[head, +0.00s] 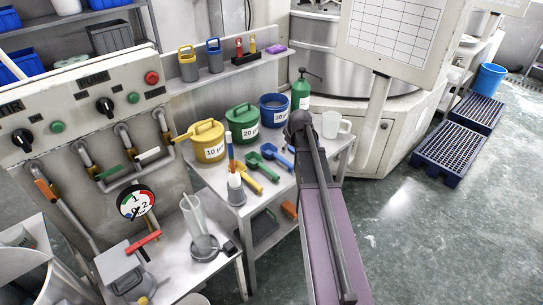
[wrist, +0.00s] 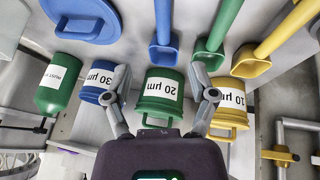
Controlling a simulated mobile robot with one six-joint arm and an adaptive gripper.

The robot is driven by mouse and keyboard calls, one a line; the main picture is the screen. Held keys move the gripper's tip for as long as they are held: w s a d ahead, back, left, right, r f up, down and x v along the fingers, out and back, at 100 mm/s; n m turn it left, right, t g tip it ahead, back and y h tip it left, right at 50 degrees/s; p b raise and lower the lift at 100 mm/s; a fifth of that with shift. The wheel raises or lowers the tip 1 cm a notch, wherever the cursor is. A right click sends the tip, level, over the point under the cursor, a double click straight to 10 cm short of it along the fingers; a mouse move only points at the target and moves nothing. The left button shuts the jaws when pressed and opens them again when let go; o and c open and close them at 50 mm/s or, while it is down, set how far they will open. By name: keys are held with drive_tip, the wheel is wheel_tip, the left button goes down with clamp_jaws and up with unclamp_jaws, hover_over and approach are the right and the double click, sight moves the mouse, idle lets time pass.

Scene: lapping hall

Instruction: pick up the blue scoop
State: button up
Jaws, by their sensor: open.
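The blue scoop (head: 282,160) lies on the bench beside the green scoop, partly hidden by my arm in the head view. In the wrist view the blue scoop (wrist: 163,45) shows its square bowl and a handle running out of the top edge. My gripper (wrist: 160,72) is open and empty, its fingers apart, with the scoop bowl beyond the fingertips and roughly centred between them. In the head view my gripper (head: 298,122) is mostly hidden by my own arm, above the bench near the blue can.
A green scoop (wrist: 213,50) and a yellow scoop (wrist: 258,58) lie alongside. Yellow (head: 205,142), green (head: 242,125) and blue (head: 272,108) cans stand behind, with a green bottle (head: 300,93) and a white jug (head: 334,125). A blue round lid-like piece (wrist: 85,15) lies nearby.

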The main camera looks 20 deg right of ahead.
sight(283, 160)
drive_tip(key=shift+f, duration=0.15)
drive_tip(key=b+x, duration=0.7)
drive_tip(key=x, duration=0.1)
drive_tip(key=shift+w+f+b, duration=0.15)
drive_tip(key=shift+f+b, duration=0.05)
drive_tip(key=shift+b, duration=0.2)
idle(0.5)
drive_tip(key=shift+a+b+x, duration=0.2)
drive_tip(key=shift+b+x, duration=2.2)
drive_tip(key=shift+x, duration=0.15)
drive_tip(key=shift+f, duration=0.25)
clamp_jaws()
